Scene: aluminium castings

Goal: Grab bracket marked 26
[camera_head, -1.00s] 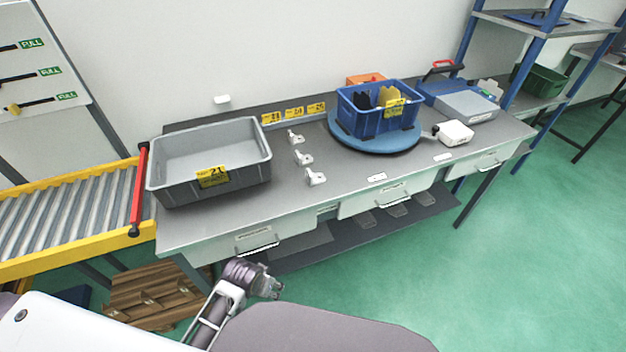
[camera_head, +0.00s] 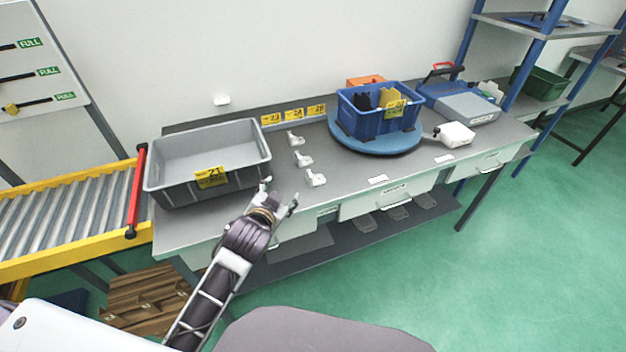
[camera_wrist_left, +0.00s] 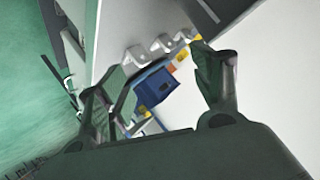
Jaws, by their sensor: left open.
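Three small white metal brackets stand in a row on the grey workbench (camera_head: 350,165): a back one (camera_head: 295,139), a middle one (camera_head: 303,159) and a front one (camera_head: 316,179). I cannot make out a number on any bracket. Three yellow number tags lie behind them; the rightmost tag (camera_head: 316,110) seems to read 26, but is small. My left gripper (camera_head: 280,192) is open and empty at the bench's front edge, left of the front bracket and apart from it. The brackets also show beyond the fingers in the left wrist view (camera_wrist_left: 137,55). My right gripper is not in view.
A grey bin (camera_head: 240,177) tagged 21 stands left of the brackets, close to my gripper. A blue crate (camera_head: 378,124) sits on a round blue turntable (camera_head: 375,145) to their right. Bare bench top surrounds the brackets.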

